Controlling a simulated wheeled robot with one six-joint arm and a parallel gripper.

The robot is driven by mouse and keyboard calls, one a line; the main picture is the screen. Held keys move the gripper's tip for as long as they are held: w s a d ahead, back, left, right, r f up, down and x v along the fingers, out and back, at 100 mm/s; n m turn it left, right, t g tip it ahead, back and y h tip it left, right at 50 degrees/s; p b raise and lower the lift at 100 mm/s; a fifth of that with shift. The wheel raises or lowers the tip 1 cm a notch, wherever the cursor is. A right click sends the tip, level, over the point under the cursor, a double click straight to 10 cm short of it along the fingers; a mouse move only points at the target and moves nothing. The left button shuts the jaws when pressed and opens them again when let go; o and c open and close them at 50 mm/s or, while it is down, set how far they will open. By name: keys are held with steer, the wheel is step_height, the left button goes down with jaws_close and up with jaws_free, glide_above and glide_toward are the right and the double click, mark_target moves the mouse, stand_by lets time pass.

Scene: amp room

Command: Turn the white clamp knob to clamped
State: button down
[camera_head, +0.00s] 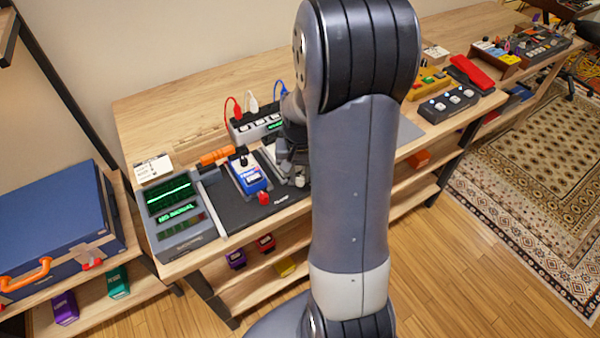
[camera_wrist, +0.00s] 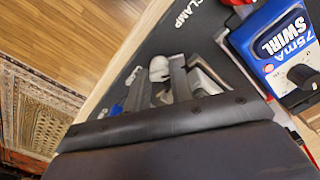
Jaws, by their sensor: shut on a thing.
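The white clamp knob (camera_wrist: 158,66) shows in the wrist view beyond the dark body of my gripper. My gripper (camera_wrist: 162,82) has its grey fingers on either side of the knob and is shut on it. In the head view my gripper (camera_head: 293,163) is low over the black board, largely hidden behind my arm. A small pale part beside it may be the knob, but it is too small to tell. The black board (camera_wrist: 224,22) carries the printed word CLAMP near its edge. The knob's turned position cannot be read.
A blue SWIRL pedal (camera_wrist: 270,45) stands on the board, also in the head view (camera_head: 247,177). A meter box (camera_head: 178,215) with green displays stands left. A power strip (camera_head: 256,126) with cables stands behind. Yellow (camera_head: 427,84) and dark (camera_head: 448,104) pedals stand right.

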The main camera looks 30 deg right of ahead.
steer(key=m, duration=0.5)
steer(key=shift+m, duration=0.3)
steer(key=m, duration=0.5)
steer(key=shift+m, duration=0.3)
steer(key=c, duration=1.2)
jaws_free()
steer(key=shift+c, duration=0.2)
